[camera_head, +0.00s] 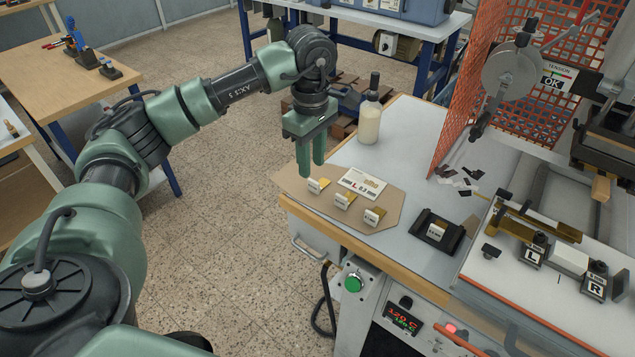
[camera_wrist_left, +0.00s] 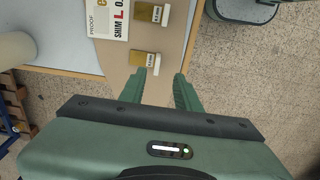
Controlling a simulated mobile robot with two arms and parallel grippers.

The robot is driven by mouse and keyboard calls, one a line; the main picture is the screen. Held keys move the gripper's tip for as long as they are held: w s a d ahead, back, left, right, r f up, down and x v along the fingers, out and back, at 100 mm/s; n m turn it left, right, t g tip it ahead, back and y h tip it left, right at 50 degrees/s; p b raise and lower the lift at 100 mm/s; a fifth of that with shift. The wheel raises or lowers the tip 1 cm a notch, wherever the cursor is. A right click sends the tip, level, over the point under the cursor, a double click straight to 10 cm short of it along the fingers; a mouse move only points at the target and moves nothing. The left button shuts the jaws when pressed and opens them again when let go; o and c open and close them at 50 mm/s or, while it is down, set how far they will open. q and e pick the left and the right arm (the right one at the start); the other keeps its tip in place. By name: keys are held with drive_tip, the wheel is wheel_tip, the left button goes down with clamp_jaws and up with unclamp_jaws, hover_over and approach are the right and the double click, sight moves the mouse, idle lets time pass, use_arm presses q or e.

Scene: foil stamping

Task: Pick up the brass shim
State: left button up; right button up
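Three brass shims with white printed tags lie in a row on a brown board (camera_head: 300,196) at the bench's near left corner: a left shim (camera_head: 318,185), a middle shim (camera_head: 345,200) and a right shim (camera_head: 374,216). A white proof card (camera_head: 362,184) behind them reads "L 0.3 mm"; it also shows in the left wrist view (camera_wrist_left: 108,20). That view shows two shims, one farther (camera_wrist_left: 152,13) and one nearer (camera_wrist_left: 147,59). My left gripper (camera_head: 312,168) points down over the left shim, fingers apart and empty, also in the left wrist view (camera_wrist_left: 160,84). My right gripper is out of view.
A bottle (camera_head: 369,115) stands behind the board. A black holder (camera_head: 437,231) with a tagged piece sits to the right. The press with its orange mesh guard (camera_head: 480,75) and L and R blocks (camera_head: 533,250) fills the right side. Open floor lies left of the bench.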

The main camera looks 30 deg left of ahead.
sight(314, 181)
use_arm(q)
drive_tip(key=shift+f, duration=0.45)
drive_tip(key=f+p, duration=0.1)
drive_tip(key=f, duration=0.1)
drive_tip(key=f+p, duration=0.1)
drive_tip(key=f, duration=0.1)
drive_tip(key=shift+w+d+f+p, duration=0.1)
drive_tip(key=shift+w+f+p, duration=0.1)
drive_tip(key=shift+f+p, duration=0.1)
drive_tip(key=shift+f, duration=0.2)
clamp_jaws()
